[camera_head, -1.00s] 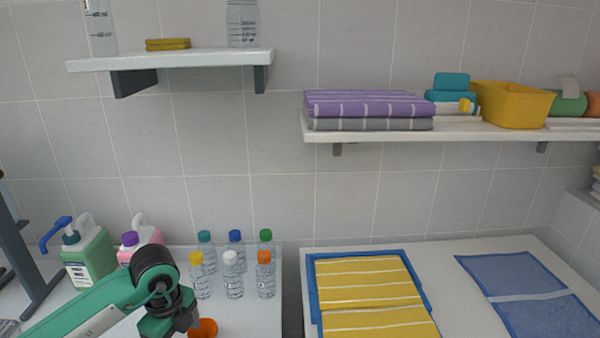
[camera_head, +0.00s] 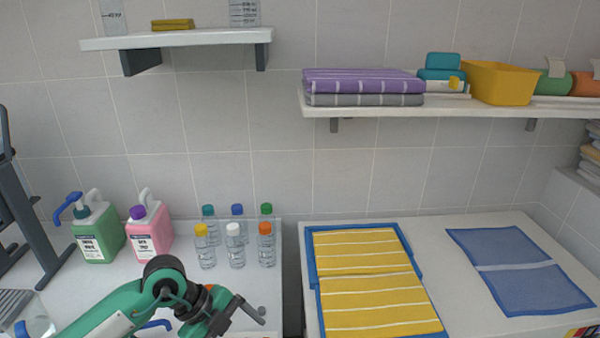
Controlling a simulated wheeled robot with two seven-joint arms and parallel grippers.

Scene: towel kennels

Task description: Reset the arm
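My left arm comes in from the lower left, and its dark gripper (camera_head: 242,314) is low over the left counter (camera_head: 262,290), in front of the small bottles. Its fingers point to the lower right; their opening is unclear from this angle, and I see nothing held in them. An orange item (camera_head: 209,287) is mostly hidden behind the wrist. My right arm and gripper are not in view.
Several capped bottles (camera_head: 236,250) stand behind the gripper. Green (camera_head: 98,235) and pink (camera_head: 150,233) jugs stand left. Yellow striped towels (camera_head: 370,290) lie on a blue tray (camera_head: 310,270); a blue mesh panel (camera_head: 510,270) lies right. Shelves (camera_head: 180,39) hang above.

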